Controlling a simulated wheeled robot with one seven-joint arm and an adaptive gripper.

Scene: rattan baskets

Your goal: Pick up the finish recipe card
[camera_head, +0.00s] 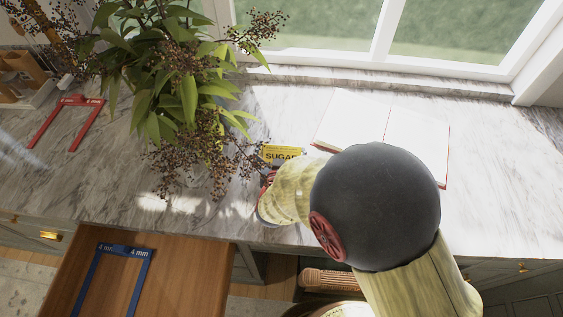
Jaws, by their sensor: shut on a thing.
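My gripper (266,187) is at the near part of the marble counter, mostly hidden behind my pale wrist link. Only a small red and dark part of it shows. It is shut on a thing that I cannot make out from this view. A yellow item with the word "SUGAR" (282,154) shows just beyond my gripper; I cannot tell whether the two touch. I see no card that I can clearly read as the finish recipe card.
An open book with blank pages (362,122) lies beyond my arm. A leafy plant (180,85) with dark berries overhangs the counter (95,185) at the left. A red frame (67,121) lies farther left. An open wooden drawer (190,285) holds a blue frame (125,252).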

